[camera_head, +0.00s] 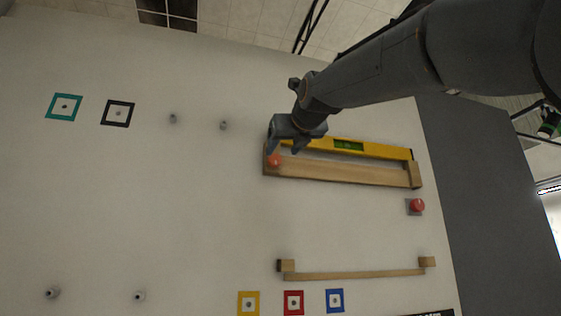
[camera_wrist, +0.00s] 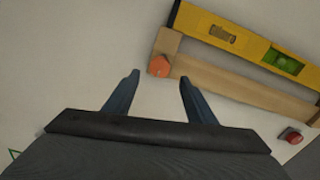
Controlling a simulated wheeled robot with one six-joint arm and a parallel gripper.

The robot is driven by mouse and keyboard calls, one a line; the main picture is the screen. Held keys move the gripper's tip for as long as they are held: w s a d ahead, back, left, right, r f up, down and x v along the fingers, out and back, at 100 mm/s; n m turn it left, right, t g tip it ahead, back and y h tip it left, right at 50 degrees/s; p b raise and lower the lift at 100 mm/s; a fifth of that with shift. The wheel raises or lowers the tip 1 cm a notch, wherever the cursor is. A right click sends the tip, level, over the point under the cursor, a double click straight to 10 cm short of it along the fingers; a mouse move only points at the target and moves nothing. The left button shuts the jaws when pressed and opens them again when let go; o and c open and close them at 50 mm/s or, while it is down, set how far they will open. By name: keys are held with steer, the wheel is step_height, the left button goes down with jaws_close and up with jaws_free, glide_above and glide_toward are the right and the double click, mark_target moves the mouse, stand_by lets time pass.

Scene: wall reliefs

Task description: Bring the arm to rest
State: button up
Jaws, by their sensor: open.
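My arm (camera_head: 380,72) reaches in from the upper right toward the white wall. My gripper (camera_head: 285,148) is in front of the upper left end of the wooden shelf (camera_head: 345,174). In the wrist view my gripper (camera_wrist: 157,78) has its two fingers spread apart with nothing between them. An orange piece (camera_head: 274,160) sits at the shelf's left end, close to the fingertips in the picture. It also shows in the wrist view (camera_wrist: 159,66), just beyond the fingers. I cannot tell whether a finger touches it.
A yellow spirit level (camera_head: 375,150) lies along the shelf. A red button (camera_head: 417,205) is below its right end. A lower wooden ledge (camera_head: 355,275) is above yellow, red and blue framed squares. Several pegs and teal and black squares are at left. The middle wall is bare.

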steer(key=shift+s+d, duration=0.2)
steer(key=shift+s, duration=0.5)
